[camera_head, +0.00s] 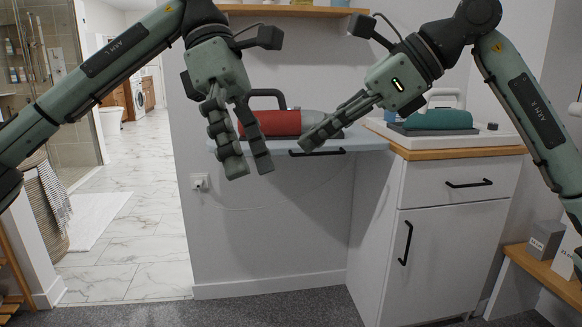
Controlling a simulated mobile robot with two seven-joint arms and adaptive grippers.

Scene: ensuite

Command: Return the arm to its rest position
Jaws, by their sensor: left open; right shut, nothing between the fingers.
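My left arm comes in from the left, and its gripper (243,172) hangs fingers down in front of the shelf. It is open, with its fingers apart and nothing between them. My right arm comes in from the right, and its gripper (306,146) points left and slightly down. Its fingers are together and hold nothing. Both grippers are raised in front of the pale blue-grey shelf (342,146).
A low wooden bench (545,268) with boxes is at far right. An open doorway to a tiled floor (137,245) is at left. The carpet in front is clear.

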